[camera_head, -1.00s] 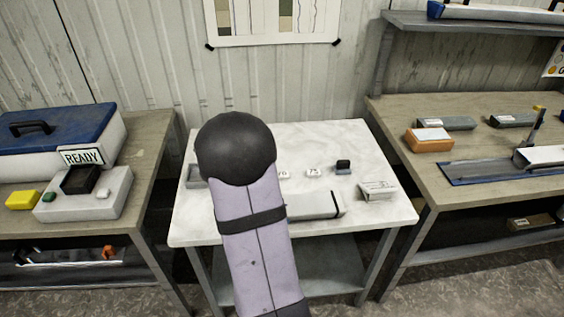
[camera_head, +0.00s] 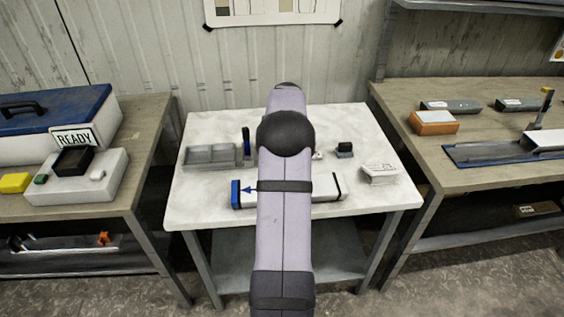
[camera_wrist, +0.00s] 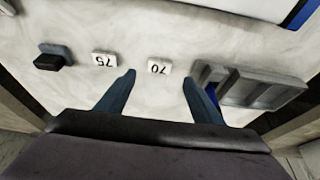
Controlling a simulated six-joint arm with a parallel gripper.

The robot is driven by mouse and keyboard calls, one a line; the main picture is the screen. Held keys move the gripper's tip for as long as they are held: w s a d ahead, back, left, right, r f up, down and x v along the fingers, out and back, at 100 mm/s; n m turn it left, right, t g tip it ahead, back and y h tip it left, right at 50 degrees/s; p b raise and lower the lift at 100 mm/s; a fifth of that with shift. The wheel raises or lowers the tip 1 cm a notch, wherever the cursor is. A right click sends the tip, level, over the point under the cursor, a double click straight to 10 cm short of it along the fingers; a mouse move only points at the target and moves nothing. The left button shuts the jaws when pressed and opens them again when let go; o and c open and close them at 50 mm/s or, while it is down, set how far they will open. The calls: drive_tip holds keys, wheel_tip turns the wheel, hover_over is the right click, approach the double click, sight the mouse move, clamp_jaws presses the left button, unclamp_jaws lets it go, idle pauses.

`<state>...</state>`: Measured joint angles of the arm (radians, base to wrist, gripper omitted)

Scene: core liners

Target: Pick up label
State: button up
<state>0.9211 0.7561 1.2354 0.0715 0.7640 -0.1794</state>
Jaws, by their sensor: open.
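Two small white labels lie flat on the white table in the wrist view. One, marked 70 (camera_wrist: 159,67), lies just beyond my gripper (camera_wrist: 160,79), between the lines of its two fingers. The other, marked 75 (camera_wrist: 104,59), lies outside the left finger. Both numbers appear upside down. My gripper is open and empty, its fingers spread on either side of the 70 label. In the head view, my arm hides the gripper and most of the label area.
A grey compartment tray (camera_head: 208,157) and an upright blue object (camera_head: 246,141) stand left of my arm. A black block (camera_head: 344,149) and a pale box (camera_head: 380,173) are right. A white core liner (camera_head: 327,188) with a blue end lies across the front of the white table (camera_head: 190,213).

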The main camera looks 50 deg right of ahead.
drive_tip(key=shift+p+x, duration=1.3)
drive_tip(key=shift+x, duration=2.4)
drive_tip(key=c, duration=1.1)
